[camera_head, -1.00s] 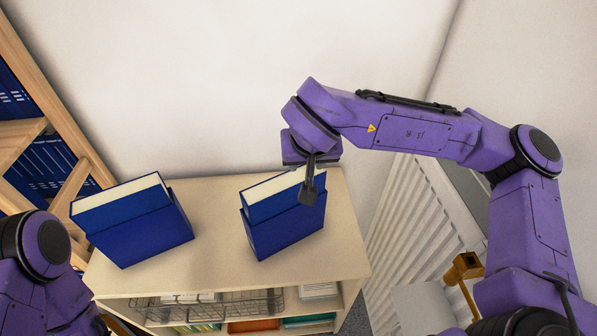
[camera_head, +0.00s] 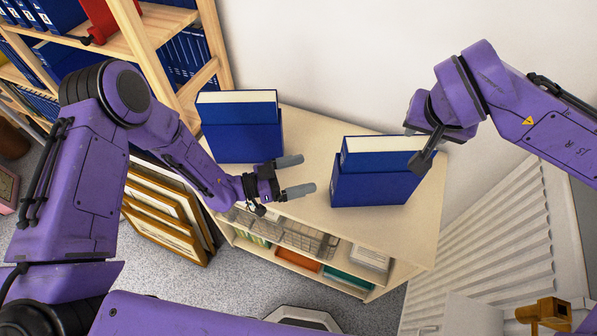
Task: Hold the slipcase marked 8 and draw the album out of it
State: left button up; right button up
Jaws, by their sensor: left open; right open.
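Two blue slipcases stand upright on the cream cabinet top, each with a blue album protruding from its top and pale page edges showing. I cannot read a number on either, so I cannot tell which is marked 8. The left slipcase (camera_head: 245,142) holds one album (camera_head: 238,105); the right slipcase (camera_head: 375,182) holds the other album (camera_head: 372,152). My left gripper (camera_head: 296,175) is open and empty, between the two slipcases, its fingers pointing toward the right one. My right gripper (camera_head: 422,152) is open at the right album's upper right corner; its far finger and any contact are hidden.
The cabinet top (camera_head: 310,135) is clear between the slipcases. Its lower shelves hold a wire basket (camera_head: 305,238) and boxes. A wooden shelf (camera_head: 160,35) with blue binders stands at left, framed prints (camera_head: 165,225) lean below, and a white radiator (camera_head: 490,250) is at right.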

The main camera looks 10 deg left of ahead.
aim_at(336, 172)
pick_arm(q)
jog(key=d+m+g, duration=0.1)
jog(key=d, duration=0.2)
jog(key=w+d+m+g, duration=0.1)
jog(key=d+m, duration=0.1)
jog(key=d, duration=0.2)
jog(key=d+m+g+h, duration=0.1)
jog(key=d+g, duration=0.1)
jog(key=d, duration=0.1)
jog(key=shift+w+d+r+m, duration=0.25)
jog(key=shift+w+r+m, duration=0.1)
jog(key=shift+w+m, duration=0.05)
